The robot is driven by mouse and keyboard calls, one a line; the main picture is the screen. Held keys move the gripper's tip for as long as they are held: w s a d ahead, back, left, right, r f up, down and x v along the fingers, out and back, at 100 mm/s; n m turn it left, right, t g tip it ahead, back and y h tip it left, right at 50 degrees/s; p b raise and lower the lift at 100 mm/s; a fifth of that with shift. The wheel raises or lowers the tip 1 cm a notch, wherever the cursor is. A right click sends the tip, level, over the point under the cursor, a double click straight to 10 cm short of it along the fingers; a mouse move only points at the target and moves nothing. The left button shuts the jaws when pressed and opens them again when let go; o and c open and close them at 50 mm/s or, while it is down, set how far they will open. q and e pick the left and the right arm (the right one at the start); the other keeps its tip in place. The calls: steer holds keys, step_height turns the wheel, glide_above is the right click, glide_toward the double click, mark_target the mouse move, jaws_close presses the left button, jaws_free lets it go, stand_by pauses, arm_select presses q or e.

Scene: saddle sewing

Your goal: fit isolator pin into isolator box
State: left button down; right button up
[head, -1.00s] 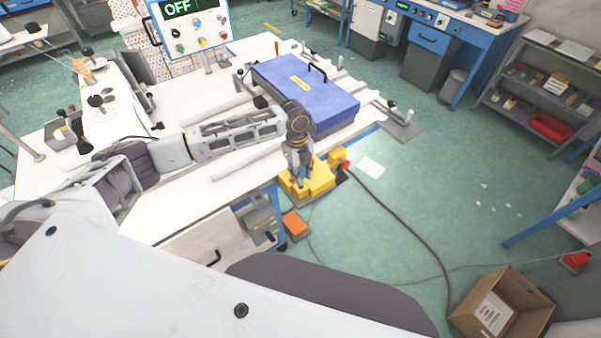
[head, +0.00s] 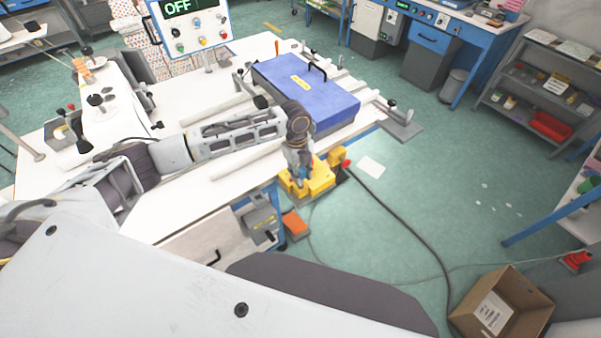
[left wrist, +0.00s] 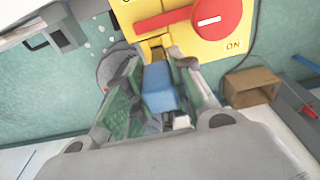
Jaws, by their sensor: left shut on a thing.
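The isolator box (head: 322,178) is yellow and sits at the front right corner of the white table. My left gripper (head: 299,176) points down at the box. In the left wrist view my left gripper (left wrist: 158,95) is shut on a blue block, which looks like the isolator pin (left wrist: 159,86). The block's far end is close to a yellow part at the box's lower edge. I cannot tell whether the pin is inside the box. My right gripper is not in view.
A blue case (head: 305,85) lies on the table behind my left arm. A control panel (head: 190,25) reading OFF stands at the back. A dark cable runs from the box's corner across the green floor. A cardboard box (head: 502,305) stands on the floor at lower right.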

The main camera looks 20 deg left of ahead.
arm_select(q)
steer(key=shift+f+b, duration=0.7)
steer(key=shift+f, duration=1.35)
stand_by(1.1)
steer(key=c, duration=1.1)
jaws_free()
steer(key=shift+c, duration=0.2)
steer(key=shift+r, duration=0.15)
steer(key=shift+w+a+r, duration=0.15)
steer(key=shift+a+r, duration=0.05)
steer(key=shift+r, duration=1.75)
steer(key=shift+w+a+r, duration=0.15)
steer(key=shift+r, duration=1.8)
steer(key=shift+w+a+r, duration=0.15)
steer(key=shift+a+r, duration=0.05)
steer(key=shift+r, duration=1.75)
